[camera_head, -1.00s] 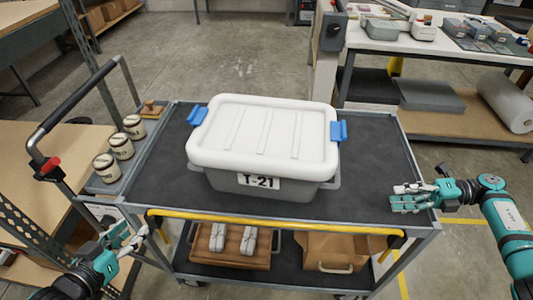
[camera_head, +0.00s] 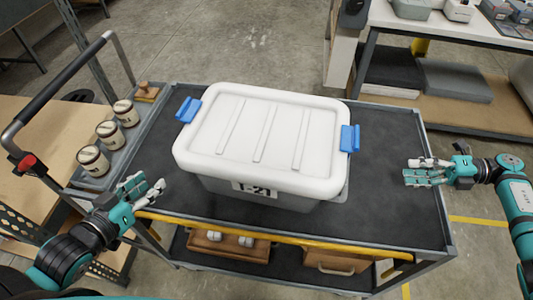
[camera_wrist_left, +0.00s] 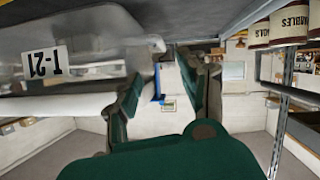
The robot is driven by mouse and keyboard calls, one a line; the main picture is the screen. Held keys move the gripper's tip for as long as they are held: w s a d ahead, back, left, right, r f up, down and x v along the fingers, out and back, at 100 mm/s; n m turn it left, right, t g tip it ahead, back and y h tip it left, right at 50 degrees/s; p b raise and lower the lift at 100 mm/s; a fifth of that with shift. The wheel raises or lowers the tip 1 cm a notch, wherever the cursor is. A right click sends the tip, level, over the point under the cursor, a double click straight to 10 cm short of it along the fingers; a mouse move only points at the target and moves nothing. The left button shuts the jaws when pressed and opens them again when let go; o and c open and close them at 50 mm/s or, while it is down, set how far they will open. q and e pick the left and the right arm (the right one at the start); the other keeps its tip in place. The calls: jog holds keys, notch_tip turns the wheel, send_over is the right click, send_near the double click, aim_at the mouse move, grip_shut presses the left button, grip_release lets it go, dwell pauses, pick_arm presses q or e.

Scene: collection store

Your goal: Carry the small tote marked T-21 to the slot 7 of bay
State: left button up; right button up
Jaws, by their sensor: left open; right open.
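The tote marked T-21 (camera_head: 258,140) is a grey box with a white lid and a blue latch at each end. It stands on the dark top of a cart (camera_head: 385,215). Its label also shows in the left wrist view (camera_wrist_left: 45,62). My left gripper (camera_head: 152,190) is open and empty, to the left of the tote at the cart's front left corner, apart from it. My right gripper (camera_head: 412,172) is open and empty over the cart's right side, apart from the tote. No bay slot can be made out.
Several labelled jars (camera_head: 110,133) stand on a side shelf left of the cart. A yellow bar (camera_head: 300,243) runs along the cart's front edge. Brown cases (camera_head: 230,245) lie on its lower shelf. A workbench (camera_head: 450,35) stands at the back right. Open floor lies behind the cart.

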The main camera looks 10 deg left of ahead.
pick_arm(q)
jog(key=x, duration=1.7)
jog(key=shift+w+f, duration=0.15)
jog(key=shift+w, duration=0.2)
pick_arm(e)
jog(key=x, duration=1.7)
jog(key=shift+w+a+f, duration=0.1)
jog(key=shift+w+a, duration=0.1)
pick_arm(q)
jog(key=shift+c, duration=0.4)
pick_arm(e)
jog(key=shift+c, duration=0.4)
pick_arm(q)
grip_shut()
pick_arm(e)
grip_shut()
pick_arm(q)
jog(key=shift+a, duration=0.1)
pick_arm(e)
jog(key=shift+d, duration=0.1)
